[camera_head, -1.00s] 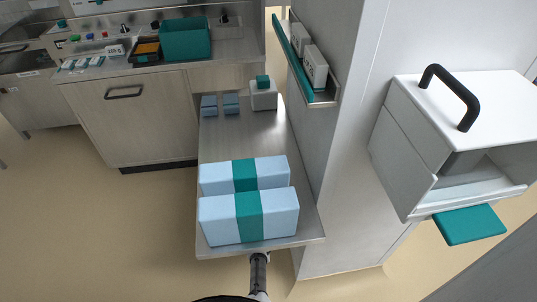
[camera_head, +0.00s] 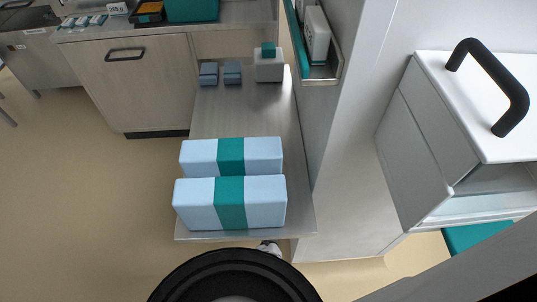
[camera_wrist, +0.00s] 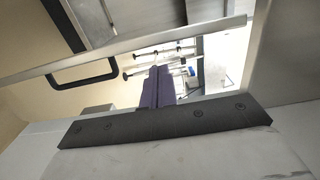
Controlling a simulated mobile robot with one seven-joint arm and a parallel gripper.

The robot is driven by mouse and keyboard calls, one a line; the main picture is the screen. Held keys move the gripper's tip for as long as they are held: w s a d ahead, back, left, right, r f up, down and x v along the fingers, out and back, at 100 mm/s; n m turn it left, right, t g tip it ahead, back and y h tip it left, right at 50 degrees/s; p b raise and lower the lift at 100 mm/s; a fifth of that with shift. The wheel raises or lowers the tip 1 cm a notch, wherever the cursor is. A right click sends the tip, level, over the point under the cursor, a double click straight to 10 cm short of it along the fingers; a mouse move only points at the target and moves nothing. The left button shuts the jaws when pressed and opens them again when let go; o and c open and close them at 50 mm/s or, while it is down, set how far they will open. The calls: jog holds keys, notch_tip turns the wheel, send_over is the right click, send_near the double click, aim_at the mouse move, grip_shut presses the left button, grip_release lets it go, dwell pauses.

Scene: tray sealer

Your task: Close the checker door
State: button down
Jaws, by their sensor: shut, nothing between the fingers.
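The checker (camera_head: 410,150) is a pale box at the right of the head view. Its white door panel (camera_head: 455,85) with a thick black handle (camera_head: 490,85) lies raised on top. The front below it stands open (camera_head: 490,180). My gripper (camera_wrist: 158,75) shows in the wrist view as two dark fingers pressed together, empty. It is outside the head view. A black handle (camera_wrist: 85,75) shows left in the wrist view; I cannot tell whether it is the checker's.
A metal bench (camera_head: 270,120) holds two light-blue packs (camera_head: 200,205) with teal bands, small blue blocks (camera_head: 208,74) and a white box (camera_head: 268,68). A wall shelf (camera_head: 322,80) juts out left of the checker. A metal bar (camera_wrist: 130,50) crosses the wrist view. Open floor lies left.

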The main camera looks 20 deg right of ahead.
jog(key=b+x, duration=0.5)
jog(key=x, duration=0.1)
jog(key=shift+w, duration=0.1)
jog(key=shift+a, duration=0.1)
dwell(0.4)
